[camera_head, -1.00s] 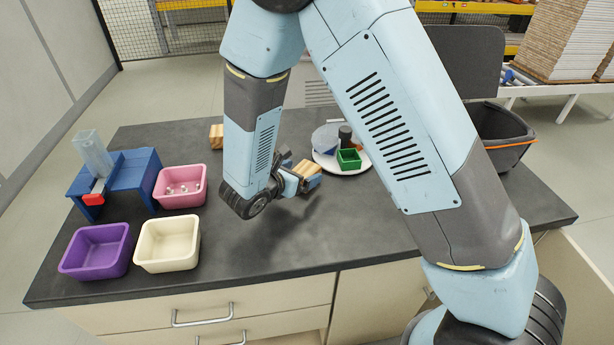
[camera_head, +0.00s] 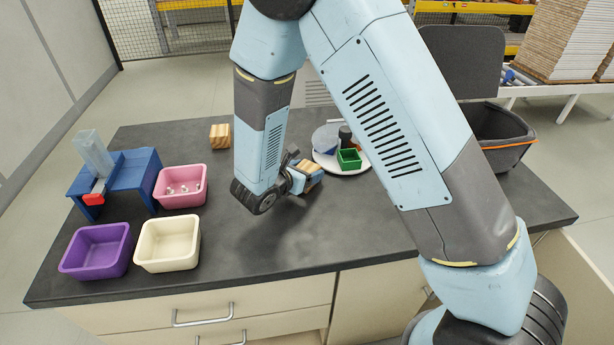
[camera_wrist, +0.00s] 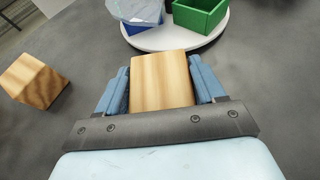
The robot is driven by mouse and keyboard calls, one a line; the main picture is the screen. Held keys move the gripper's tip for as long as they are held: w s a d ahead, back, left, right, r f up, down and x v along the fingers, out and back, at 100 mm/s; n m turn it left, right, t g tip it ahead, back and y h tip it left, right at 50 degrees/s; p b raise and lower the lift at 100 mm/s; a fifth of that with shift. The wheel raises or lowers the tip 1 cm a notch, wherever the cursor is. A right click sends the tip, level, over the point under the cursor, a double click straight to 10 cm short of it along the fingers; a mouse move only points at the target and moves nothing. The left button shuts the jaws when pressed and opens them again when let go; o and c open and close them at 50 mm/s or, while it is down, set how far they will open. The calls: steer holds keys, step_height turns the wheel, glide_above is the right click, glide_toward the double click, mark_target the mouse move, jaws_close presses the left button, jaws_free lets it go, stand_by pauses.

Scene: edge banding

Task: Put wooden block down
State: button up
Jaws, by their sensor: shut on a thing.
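My gripper (camera_head: 302,172) is shut on a wooden block (camera_head: 311,167) over the middle of the dark worktop. In the wrist view the block (camera_wrist: 162,80) sits between the two blue fingers of my gripper (camera_wrist: 162,85), with light wood grain on its face. A second wooden block (camera_head: 220,136) stands on the worktop further back and to the left; the wrist view shows it (camera_wrist: 34,81) to the left of my gripper, apart from it. I cannot tell whether the held block touches the worktop.
A round white plate (camera_head: 326,163) with a green box (camera_head: 349,158) lies just beyond my gripper. Pink (camera_head: 180,199), purple (camera_head: 73,262) and cream (camera_head: 143,257) bins and a blue stand (camera_head: 135,178) are at left. A black bin (camera_head: 500,136) is at right. The worktop's front middle is clear.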

mark_target(306, 169)
steer(key=c, duration=0.4)
steer(key=shift+r, duration=0.55)
step_height(306, 169, up, 2)
steer(key=shift+r, duration=0.2)
steer(key=s+d+r, duration=0.7)
steer(key=s+r, duration=0.2)
steer(key=s, duration=0.3)
steer(key=shift+r, duration=0.25)
